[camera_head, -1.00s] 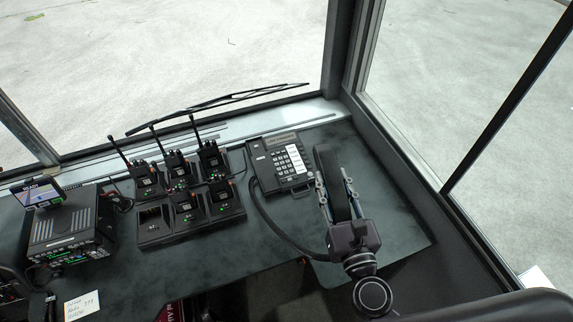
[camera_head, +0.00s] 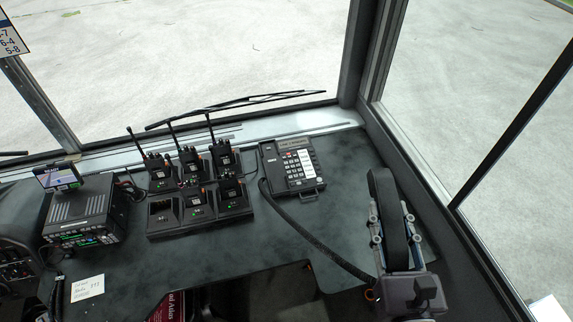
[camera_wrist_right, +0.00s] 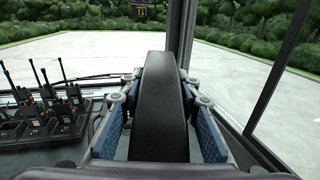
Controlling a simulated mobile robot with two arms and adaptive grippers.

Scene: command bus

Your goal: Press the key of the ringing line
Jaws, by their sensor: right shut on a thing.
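The desk phone (camera_head: 282,181) sits on the dark dashboard top in the head view. It has a small display at its top, a dark number pad and a column of white line keys (camera_head: 306,166). I cannot tell which line is ringing; no lit key is clear. My right gripper (camera_head: 392,222) is shut on the black handset (camera_head: 385,192), to the right of the phone and apart from it. The handset (camera_wrist_right: 160,95) stands between the blue-padded fingers in the right wrist view. Its cord (camera_head: 318,244) runs back to the phone. My left gripper is not in view.
A charger base (camera_head: 157,233) with several handheld radios stands left of the phone, antennas up. A radio unit (camera_head: 78,213) with a small screen and a note (camera_head: 87,288) are further left. Windows and pillars bound the dashboard behind and right. Dashboard in front of the phone is clear.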

